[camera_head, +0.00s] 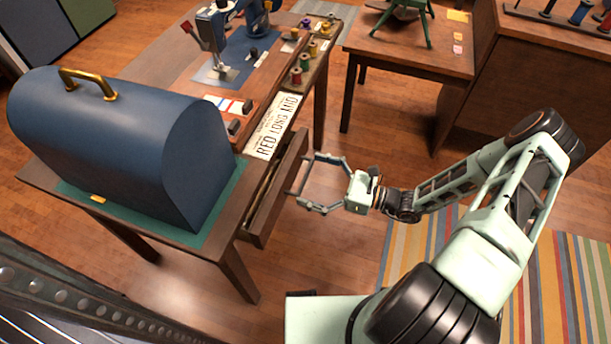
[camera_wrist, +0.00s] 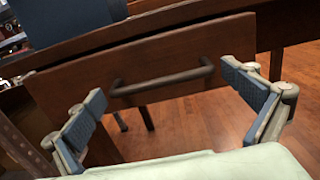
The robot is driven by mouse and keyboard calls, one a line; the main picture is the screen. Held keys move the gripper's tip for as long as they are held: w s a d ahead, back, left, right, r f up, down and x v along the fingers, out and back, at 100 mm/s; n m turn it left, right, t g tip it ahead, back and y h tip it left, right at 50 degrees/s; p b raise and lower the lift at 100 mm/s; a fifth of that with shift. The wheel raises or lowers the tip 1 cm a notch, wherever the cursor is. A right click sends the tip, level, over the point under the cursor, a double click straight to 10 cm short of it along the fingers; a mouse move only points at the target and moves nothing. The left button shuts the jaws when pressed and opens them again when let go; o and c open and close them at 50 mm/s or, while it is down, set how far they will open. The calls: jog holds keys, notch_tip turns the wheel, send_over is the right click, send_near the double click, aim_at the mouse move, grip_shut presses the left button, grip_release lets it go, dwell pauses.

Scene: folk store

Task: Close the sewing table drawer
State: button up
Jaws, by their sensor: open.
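The sewing table (camera_head: 160,84) is a brown wooden table on the left in the head view. Its drawer (camera_head: 277,192) stands pulled out from the table's right edge; the gap behind its front shows from above. In the wrist view the drawer front (camera_wrist: 80,80) fills the middle, with a dark bar handle (camera_wrist: 163,81) across it. My gripper (camera_head: 302,184) faces the drawer front with its fingers spread. In the wrist view my gripper (camera_wrist: 175,115) has one blue-padded finger on each side of the handle. Whether anything touches the drawer is unclear.
A blue domed case (camera_head: 120,140) stands on a green mat (camera_head: 222,218) on the table. Beyond it are a blue sewing machine (camera_head: 215,45), thread spools (camera_head: 305,62) and a lettered sign (camera_head: 275,127). Another wooden table (camera_head: 400,55) stands behind. Open floor and a striped rug (camera_head: 565,275) lie right.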

aim_at(273, 173)
jog(key=shift+w+a, duration=0.15)
jog(key=shift+a, duration=0.3)
jog(key=c, duration=1.4)
jog(key=x, duration=0.9)
jog(key=shift+w+a, duration=0.1)
jog(key=o, duration=1.4)
jog(key=shift+a, duration=0.15)
